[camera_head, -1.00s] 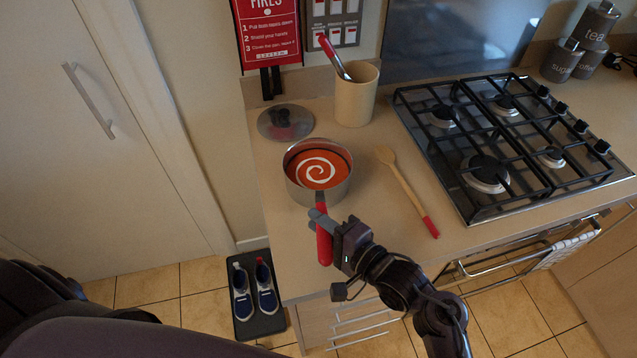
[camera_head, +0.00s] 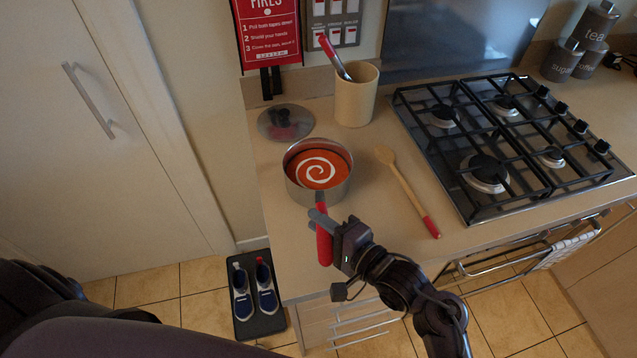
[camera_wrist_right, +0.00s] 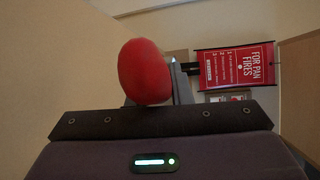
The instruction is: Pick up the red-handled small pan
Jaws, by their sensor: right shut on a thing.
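The small pan (camera_head: 340,187) stands on the counter in the head view, with orange-red soup and a white swirl inside. Its red handle (camera_head: 323,246) points toward the counter's front edge. My right gripper (camera_head: 321,222) is shut on the handle. In the right wrist view the rounded red handle end (camera_wrist_right: 145,72) sits at the jaws and hides part of them. The pan looks level; I cannot tell whether its base touches the counter. My left gripper is not in view.
A glass lid (camera_head: 286,122) lies behind the pan. A utensil pot (camera_head: 355,97) stands at the back. A wooden spoon (camera_head: 405,188) lies right of the pan, before the gas hob (camera_head: 510,140). Shoes (camera_head: 254,288) sit on a floor mat below.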

